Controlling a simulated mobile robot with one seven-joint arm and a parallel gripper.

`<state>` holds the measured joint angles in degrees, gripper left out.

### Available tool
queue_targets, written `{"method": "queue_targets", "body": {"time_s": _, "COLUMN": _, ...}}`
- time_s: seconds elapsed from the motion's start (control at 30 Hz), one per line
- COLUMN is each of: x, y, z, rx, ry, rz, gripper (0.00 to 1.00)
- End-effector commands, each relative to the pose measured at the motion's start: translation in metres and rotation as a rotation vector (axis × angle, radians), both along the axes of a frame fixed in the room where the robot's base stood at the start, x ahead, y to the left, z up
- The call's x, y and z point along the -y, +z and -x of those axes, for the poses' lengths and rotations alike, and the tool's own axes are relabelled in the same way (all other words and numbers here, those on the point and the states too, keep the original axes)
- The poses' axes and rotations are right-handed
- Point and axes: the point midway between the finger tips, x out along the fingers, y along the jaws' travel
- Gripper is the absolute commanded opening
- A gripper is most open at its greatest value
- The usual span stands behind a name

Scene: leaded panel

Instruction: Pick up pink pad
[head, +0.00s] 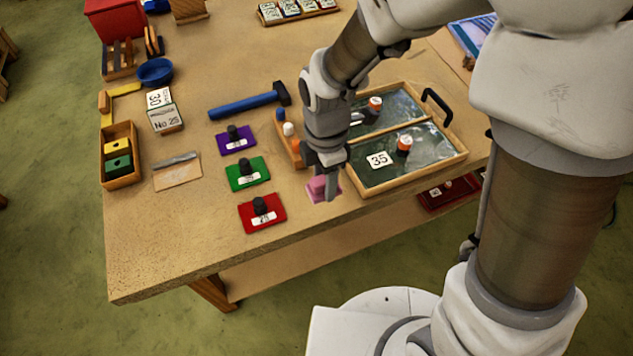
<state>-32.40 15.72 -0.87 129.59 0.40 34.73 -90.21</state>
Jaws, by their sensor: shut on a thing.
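The pink pad (314,193) is on or just above the wooden table (180,230), left of the glass panel's lower corner. My gripper (325,190) points down over it, and its fingers are shut on the pad's upper part. The fingers and wrist hide much of the pad. I cannot tell whether the pad touches the table.
Red (280,217), green (235,184) and purple (221,146) pads with black knobs lie to the left. The wood-framed leaded panel (440,163) is close on the right. A blue-handled hammer (243,106) lies behind. The table's front strip is clear.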

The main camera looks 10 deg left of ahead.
Motion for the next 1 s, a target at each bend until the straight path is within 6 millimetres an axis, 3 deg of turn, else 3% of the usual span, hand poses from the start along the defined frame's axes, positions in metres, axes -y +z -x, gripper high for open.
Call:
{"method": "queue_targets", "body": {"time_s": 0.2, "x": 0.04, "y": 0.028, "z": 0.022, "rx": 0.006, "ry": -0.003, "rz": -0.002, "gripper": 0.0}}
{"method": "queue_targets", "body": {"time_s": 0.5, "x": 0.075, "y": 0.052, "z": 0.042, "rx": 0.003, "ry": 0.0, "rz": -0.001, "gripper": 0.0}}
{"method": "queue_targets", "body": {"time_s": 1.0, "x": 0.085, "y": 0.058, "z": 0.049, "rx": 0.001, "ry": 0.001, "rz": -0.001, "gripper": 0.0}}
